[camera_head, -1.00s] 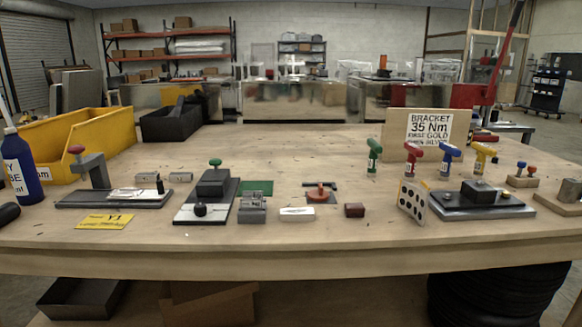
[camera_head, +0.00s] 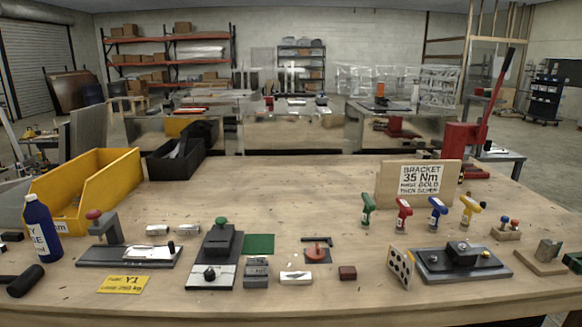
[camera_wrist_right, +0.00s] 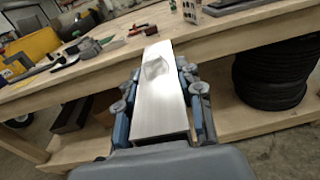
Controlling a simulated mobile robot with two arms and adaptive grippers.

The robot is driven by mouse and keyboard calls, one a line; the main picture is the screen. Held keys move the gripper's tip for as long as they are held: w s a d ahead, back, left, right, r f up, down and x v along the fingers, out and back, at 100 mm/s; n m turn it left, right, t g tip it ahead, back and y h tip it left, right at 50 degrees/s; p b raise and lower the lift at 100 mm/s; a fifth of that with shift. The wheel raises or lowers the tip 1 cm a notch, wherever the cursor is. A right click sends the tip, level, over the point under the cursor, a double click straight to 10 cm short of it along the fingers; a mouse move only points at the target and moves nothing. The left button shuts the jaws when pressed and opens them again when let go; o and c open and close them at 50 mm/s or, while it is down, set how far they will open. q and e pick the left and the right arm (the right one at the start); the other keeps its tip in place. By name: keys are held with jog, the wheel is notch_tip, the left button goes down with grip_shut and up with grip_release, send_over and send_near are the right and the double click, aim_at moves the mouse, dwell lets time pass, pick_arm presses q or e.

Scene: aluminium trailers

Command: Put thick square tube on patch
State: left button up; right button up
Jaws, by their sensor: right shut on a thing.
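In the right wrist view, my right gripper (camera_wrist_right: 160,76) is shut on a shiny silver square tube (camera_wrist_right: 158,105), with fingers on both of its long sides. The tube points away from the wrist toward the workbench, and it appears to be held in front of the bench's near edge. Neither gripper shows in the head view. A flat green patch (camera_head: 258,244) lies on the bench top, right of the black fixture with a green knob (camera_head: 220,255). The patch looks bare.
A yellow bin (camera_head: 95,190) stands at left. The bench middle behind the patch is clear.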

jog(key=shift+r, duration=0.15)
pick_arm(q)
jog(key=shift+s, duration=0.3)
